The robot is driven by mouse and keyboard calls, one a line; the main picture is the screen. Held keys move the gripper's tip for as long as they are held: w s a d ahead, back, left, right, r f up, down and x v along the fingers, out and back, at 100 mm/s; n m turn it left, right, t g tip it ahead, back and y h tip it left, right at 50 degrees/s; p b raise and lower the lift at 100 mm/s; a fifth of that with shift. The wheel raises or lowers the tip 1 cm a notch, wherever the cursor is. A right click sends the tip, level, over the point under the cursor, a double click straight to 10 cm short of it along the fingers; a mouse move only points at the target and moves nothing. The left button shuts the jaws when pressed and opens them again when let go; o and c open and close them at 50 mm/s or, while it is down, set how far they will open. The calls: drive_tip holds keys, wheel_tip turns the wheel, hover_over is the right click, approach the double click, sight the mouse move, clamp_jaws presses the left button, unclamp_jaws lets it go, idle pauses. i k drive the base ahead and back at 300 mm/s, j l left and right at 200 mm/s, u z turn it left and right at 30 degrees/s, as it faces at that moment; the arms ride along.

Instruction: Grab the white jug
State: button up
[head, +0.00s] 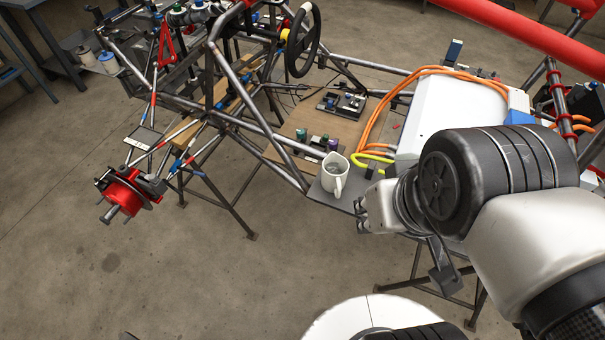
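The white jug (334,178) stands upright on a small dark plate (326,195) at the near side of the tube chassis, in the middle of the head view. Its handle faces toward me, slightly right. My gripper (363,208) is just right of the jug and a little lower in the picture, pointing left. A small gap shows between them, and I see no contact. The fingers are seen partly from the side and are small, so their opening is unclear. My own wrist and arm cover the area to the right.
Chassis tubes (258,125) rise just left of the jug. A yellow cable (372,158) and orange cables (375,118) run behind it, beside a large white box (450,108). A steering wheel (303,40) stands farther back. The floor (110,265) at front left is clear.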

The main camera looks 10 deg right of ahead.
sight(335, 184)
drive_tip(key=k+l+u, duration=0.1)
drive_tip(key=k, duration=0.35)
drive_tip(key=k+l+u, duration=0.1)
drive_tip(key=k, duration=0.35)
drive_tip(key=l, duration=0.1)
